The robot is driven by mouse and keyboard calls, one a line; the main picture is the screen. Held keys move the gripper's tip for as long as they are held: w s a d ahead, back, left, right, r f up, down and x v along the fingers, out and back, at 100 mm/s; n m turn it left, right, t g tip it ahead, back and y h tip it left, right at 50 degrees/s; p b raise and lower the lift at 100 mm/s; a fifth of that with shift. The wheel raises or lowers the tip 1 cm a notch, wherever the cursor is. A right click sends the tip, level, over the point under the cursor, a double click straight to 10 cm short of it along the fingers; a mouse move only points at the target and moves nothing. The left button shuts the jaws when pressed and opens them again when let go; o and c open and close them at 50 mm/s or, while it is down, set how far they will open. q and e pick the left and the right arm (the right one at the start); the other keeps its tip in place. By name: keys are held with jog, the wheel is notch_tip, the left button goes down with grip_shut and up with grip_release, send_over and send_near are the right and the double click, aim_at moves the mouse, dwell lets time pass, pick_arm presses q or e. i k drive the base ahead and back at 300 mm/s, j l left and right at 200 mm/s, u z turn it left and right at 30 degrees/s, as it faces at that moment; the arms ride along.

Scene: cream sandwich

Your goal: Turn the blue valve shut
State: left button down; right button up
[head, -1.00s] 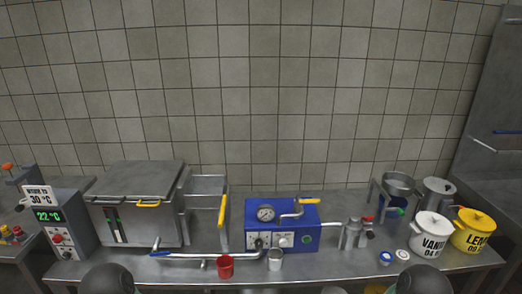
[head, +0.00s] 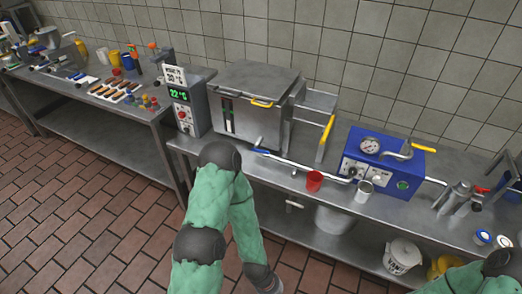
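A small blue valve handle (head: 259,152) sits at the left end of a metal pipe (head: 310,167), in front of the steel vat (head: 250,105). The pipe runs right along the counter towards the blue machine (head: 376,160). Whether the valve is open or shut is too small to tell. My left arm hangs in front of the counter, its elbow left of the valve and its wrist at the bottom edge. The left gripper is out of the picture. My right arm shows only at the bottom right corner, and its gripper is not in view.
A red cup (head: 314,181) and a metal cup (head: 364,191) stand by the pipe. Left of the vat is a control box (head: 187,108) reading 22 °C. A second table (head: 85,92) holds trays and bottles. Tiled floor (head: 100,220) is open at left.

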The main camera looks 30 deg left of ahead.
aim_at(253, 148)
jog(key=u, duration=0.35)
jog(key=i+j+u, duration=0.1)
jog(key=u, duration=0.35)
jog(key=i+j+u, duration=0.1)
jog(key=j+u, duration=0.15)
jog(key=u, duration=0.2)
jog(key=i+j+u, duration=0.15)
jog(key=u, duration=0.3)
